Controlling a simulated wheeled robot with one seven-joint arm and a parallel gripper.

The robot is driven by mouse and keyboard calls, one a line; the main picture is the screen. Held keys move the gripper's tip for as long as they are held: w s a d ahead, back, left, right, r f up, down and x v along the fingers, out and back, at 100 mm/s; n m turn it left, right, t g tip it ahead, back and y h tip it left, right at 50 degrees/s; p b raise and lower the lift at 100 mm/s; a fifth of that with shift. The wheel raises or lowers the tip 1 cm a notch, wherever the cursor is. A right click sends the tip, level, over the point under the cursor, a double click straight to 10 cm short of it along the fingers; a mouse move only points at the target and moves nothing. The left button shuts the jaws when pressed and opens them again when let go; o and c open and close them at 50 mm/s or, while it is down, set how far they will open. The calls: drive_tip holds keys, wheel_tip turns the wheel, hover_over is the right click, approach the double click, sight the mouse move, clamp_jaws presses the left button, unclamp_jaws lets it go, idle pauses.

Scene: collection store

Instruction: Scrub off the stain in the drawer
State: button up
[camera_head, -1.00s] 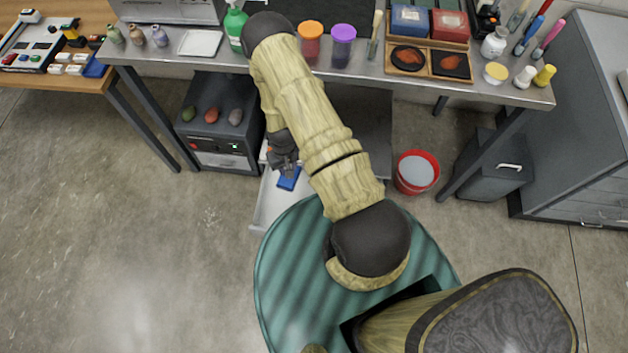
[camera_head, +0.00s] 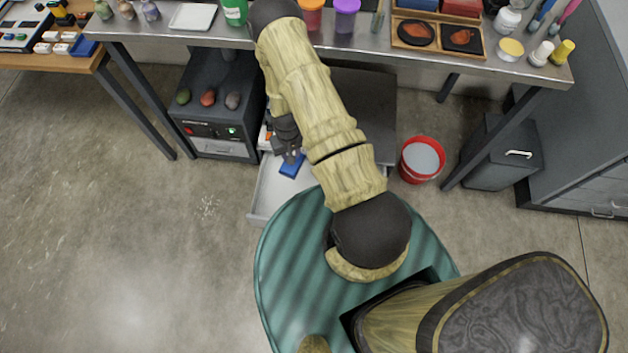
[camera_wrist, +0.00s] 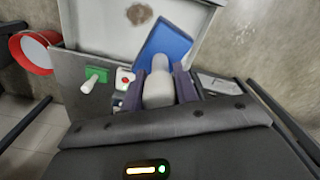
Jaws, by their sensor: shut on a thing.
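My gripper (camera_wrist: 163,84) is shut on the pale grey handle (camera_wrist: 158,90) of a blue scrubber (camera_wrist: 168,38); the two dark fingers flank the handle. In the head view my gripper (camera_head: 290,152) and the blue scrubber (camera_head: 291,166) are over the open drawer (camera_head: 272,194) under the workbench. In the wrist view a brown stain (camera_wrist: 140,13) lies on the white drawer (camera_wrist: 100,28) floor, apart from the blue pad and up-left of it. I cannot tell whether the pad touches the floor. In the head view no stain shows.
A green piece with a white handle (camera_wrist: 95,80) and a red-and-white item (camera_wrist: 125,77) lie beside my gripper. A red bucket (camera_head: 422,160) stands right of the drawer. A dark cabinet (camera_head: 216,115) stands left. Floor at left is clear.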

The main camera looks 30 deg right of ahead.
drive_tip(key=w+d+f+m+b, duration=0.1)
drive_tip(key=d+f+m+b, duration=0.2)
drive_tip(key=f+b, duration=1.2)
drive_tip(key=d+f+m+b, duration=0.2)
drive_tip(key=d+f+b, duration=0.4)
drive_tip(key=f+b, duration=1)
drive_tip(key=shift+w+d+f+m+b, duration=0.3)
drive_tip(key=shift+w+d+m+b, duration=0.1)
drive_tip(key=shift+b, duration=3.85)
drive_tip(key=shift+a, duration=0.1)
